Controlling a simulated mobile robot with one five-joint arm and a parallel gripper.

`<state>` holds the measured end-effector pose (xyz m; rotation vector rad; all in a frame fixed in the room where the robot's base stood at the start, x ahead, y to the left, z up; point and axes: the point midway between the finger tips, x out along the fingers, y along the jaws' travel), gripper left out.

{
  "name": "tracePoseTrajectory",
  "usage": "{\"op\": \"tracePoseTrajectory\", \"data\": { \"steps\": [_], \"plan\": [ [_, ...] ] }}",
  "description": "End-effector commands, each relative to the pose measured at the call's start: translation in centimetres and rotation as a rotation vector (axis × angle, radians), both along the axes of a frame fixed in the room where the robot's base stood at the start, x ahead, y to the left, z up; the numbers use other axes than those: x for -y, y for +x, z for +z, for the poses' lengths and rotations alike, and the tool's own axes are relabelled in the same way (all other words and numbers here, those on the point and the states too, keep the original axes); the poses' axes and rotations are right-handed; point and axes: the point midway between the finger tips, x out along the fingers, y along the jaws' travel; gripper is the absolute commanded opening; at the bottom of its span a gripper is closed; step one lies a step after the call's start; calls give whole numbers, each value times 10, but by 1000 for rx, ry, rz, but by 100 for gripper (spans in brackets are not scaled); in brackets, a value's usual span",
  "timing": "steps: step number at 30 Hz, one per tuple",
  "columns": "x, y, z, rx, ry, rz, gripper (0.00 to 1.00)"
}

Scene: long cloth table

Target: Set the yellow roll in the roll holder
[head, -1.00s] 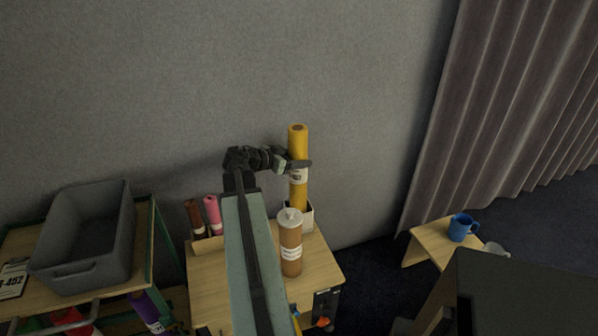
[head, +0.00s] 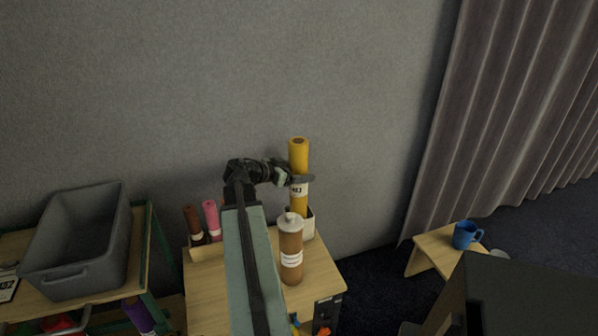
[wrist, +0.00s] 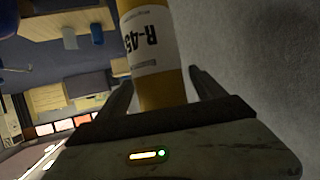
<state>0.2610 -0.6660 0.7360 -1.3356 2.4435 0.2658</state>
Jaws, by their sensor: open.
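The yellow roll (head: 299,160) stands upright at the back of the wooden table, with a white label around its middle. Its lower end goes down behind the rim of the white roll holder (head: 309,226) and appears to be inside it; the bottom is hidden. In the wrist view the open fingers (wrist: 160,92) stand on either side of the yellow roll (wrist: 162,85), with a small gap on each side.
A brown bottle-like container (head: 291,248) with a pale lid stands just in front of the holder. Brown (head: 194,222) and pink (head: 211,217) rolls stand left of my arm. A grey bin (head: 80,240) is further left. A blue mug (head: 466,234) sits on a low stool at right. A wall is close behind.

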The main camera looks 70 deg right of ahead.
Motion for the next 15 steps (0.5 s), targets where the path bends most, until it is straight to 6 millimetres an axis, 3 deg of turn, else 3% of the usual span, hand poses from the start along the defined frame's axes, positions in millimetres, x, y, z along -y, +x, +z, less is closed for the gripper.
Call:
{"op": "tracePoseTrajectory", "data": {
  "steps": [15],
  "plan": [
    [-82,52,45,0,0,2,79]
  ]
}}
